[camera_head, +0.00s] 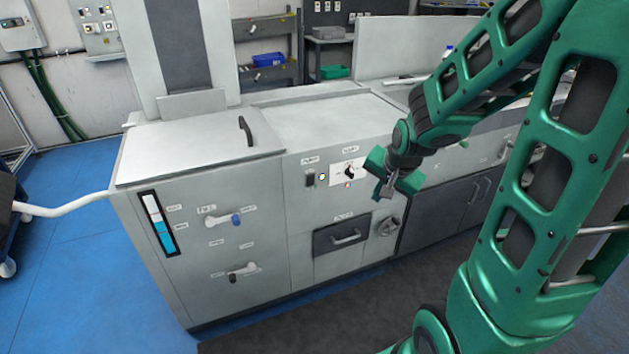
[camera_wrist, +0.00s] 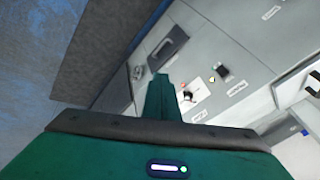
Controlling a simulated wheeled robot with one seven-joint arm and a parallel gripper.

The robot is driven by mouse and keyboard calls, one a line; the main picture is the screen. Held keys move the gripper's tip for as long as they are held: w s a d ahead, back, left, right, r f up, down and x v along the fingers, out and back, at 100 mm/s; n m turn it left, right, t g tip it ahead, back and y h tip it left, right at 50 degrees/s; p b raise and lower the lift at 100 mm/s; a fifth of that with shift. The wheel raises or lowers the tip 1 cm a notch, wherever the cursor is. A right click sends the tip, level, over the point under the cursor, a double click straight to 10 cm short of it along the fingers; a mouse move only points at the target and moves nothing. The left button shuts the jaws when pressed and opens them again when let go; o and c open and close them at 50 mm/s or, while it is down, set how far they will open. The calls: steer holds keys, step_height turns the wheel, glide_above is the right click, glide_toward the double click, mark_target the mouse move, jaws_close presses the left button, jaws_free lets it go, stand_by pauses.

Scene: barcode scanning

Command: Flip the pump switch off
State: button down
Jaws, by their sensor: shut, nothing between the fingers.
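A small black switch (camera_head: 310,179) is on the grey machine's front panel, under a white label too small to read; I cannot tell its position. It also shows in the wrist view (camera_wrist: 222,72). To its right, a black rotary knob (camera_head: 349,172) sits on a white plate, also in the wrist view (camera_wrist: 187,95). My gripper (camera_head: 386,190) is in front of the panel, right of the knob and apart from the switch. In the wrist view its fingers (camera_wrist: 160,80) are together and empty, pointing toward the panel, with the knob and switch to their right.
The grey machine (camera_head: 206,247) also has a blue-ended valve handle (camera_head: 236,220), a lower handle (camera_head: 243,271), a level gauge (camera_head: 158,224) and a dark drawer (camera_head: 342,237). A lid handle (camera_head: 245,131) rises on top. The floor before the machine is clear.

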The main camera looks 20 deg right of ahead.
steer(key=w+a+f+m+t, duration=0.2)
steer(key=w+a+m, duration=0.1)
steer(key=w, duration=0.4)
steer(key=w+a+f+m+t+y, duration=0.1)
steer(key=w+a+f+m+t, duration=0.2)
steer(key=w, duration=0.3)
steer(key=shift+w+a, duration=0.35)
steer(key=shift+w, duration=0.05)
